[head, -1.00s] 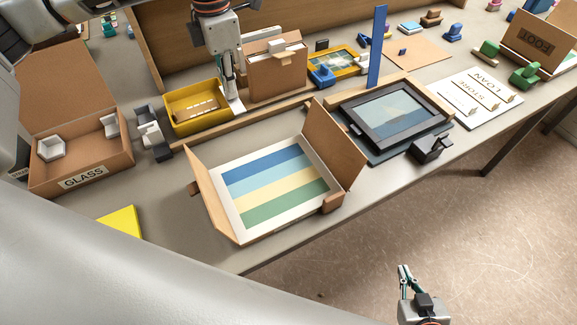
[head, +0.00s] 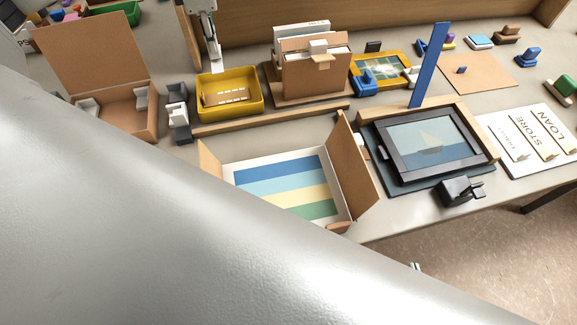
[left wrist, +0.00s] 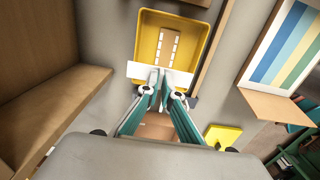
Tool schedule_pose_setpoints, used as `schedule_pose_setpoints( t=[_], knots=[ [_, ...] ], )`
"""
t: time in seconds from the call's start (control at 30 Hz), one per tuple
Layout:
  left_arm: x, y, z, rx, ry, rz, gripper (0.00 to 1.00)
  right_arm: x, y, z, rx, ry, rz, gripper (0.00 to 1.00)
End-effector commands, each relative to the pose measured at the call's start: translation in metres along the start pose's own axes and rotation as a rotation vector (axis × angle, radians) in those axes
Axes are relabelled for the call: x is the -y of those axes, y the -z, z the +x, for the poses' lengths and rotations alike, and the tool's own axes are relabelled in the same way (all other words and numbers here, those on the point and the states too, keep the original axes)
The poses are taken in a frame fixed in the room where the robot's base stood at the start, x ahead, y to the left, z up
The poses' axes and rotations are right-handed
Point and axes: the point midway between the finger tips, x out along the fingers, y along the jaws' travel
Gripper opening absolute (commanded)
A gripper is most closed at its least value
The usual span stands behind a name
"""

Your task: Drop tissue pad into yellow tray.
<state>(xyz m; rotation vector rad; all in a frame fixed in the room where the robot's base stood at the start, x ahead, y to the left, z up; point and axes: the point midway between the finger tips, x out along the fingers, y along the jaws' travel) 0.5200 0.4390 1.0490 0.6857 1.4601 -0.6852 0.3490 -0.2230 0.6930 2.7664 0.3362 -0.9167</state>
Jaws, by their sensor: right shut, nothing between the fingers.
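The yellow tray (head: 259,98) stands on the bench; it also shows in the left wrist view (left wrist: 141,42). A brown piece with white marks (head: 225,94) lies in it. My left gripper (head: 214,68) is above the tray's back left part in the head view. In the left wrist view my left gripper (left wrist: 161,84) is shut on a flat white pad (left wrist: 137,70), which looks like the tissue pad. The pad overlaps the tray's near rim in that view. Only a tip of my right gripper (head: 415,266) shows; my own arm hides the rest.
An open cardboard box (head: 112,115) and grey blocks (head: 178,110) stand left of the tray. An upright cardboard holder (head: 315,72) is to its right. A wooden strip (head: 270,120) runs in front. A striped print (head: 285,185) lies in an open folder nearer me.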

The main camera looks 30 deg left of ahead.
Motion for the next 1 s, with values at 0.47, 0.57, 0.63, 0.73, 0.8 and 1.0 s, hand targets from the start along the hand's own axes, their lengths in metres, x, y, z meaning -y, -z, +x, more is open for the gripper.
schedule_pose_setpoints(
  t=[0.47,0.57,0.63,0.73,0.8,1.0],
  knots=[
    [0.000,0.000,0.030,0.000,0.001,-0.002,0.00,0.001,0.001,0.000,-0.001,0.003,-0.002,0.00],
    [0.000,0.000,0.030,0.001,0.000,-0.001,0.00,0.000,0.001,0.000,-0.002,0.003,-0.006,0.00],
    [0.000,0.000,0.029,0.001,0.000,-0.001,0.00,-0.001,0.001,0.000,-0.003,0.002,-0.009,0.00],
    [0.000,0.000,0.029,0.001,0.000,-0.001,0.24,-0.003,0.002,0.001,-0.004,0.001,-0.012,0.00],
    [0.000,0.000,0.029,0.001,0.000,-0.001,0.24,-0.003,0.002,0.001,-0.004,0.000,-0.012,0.00],
    [0.000,0.000,0.029,0.001,0.000,-0.001,0.24,-0.003,0.002,0.001,-0.005,0.000,-0.011,0.00]
  ],
)
